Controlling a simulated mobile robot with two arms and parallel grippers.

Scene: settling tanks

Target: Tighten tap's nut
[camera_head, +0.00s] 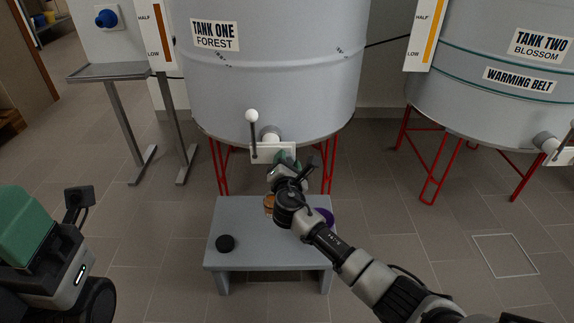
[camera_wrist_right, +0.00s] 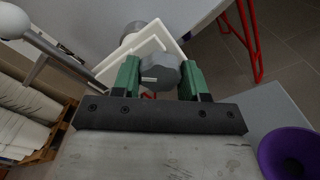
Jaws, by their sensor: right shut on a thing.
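The tap of tank one has a white plate (camera_head: 262,154) and an upright dark lever with a white ball (camera_head: 252,115). In the wrist view the plate (camera_wrist_right: 172,35), the lever and the ball (camera_wrist_right: 12,20) show too. A grey faceted nut (camera_wrist_right: 160,72) sits in front of the plate. My right gripper (camera_head: 285,160) is at the tap, and its green fingers (camera_wrist_right: 160,78) are shut on the nut from both sides. In the head view the gripper hides the nut. My left gripper (camera_head: 28,225) is low at the left, away from the tap; its finger gap is not clear.
A grey bench (camera_head: 245,218) stands below the tap, bearing a black disc (camera_head: 225,243), a copper-coloured thing (camera_head: 269,204) and a purple bowl-like thing (camera_head: 323,217). Red legs (camera_head: 217,165) hold up tank one (camera_head: 270,80). Tank two (camera_head: 490,85) stands at the right. The floor between is clear.

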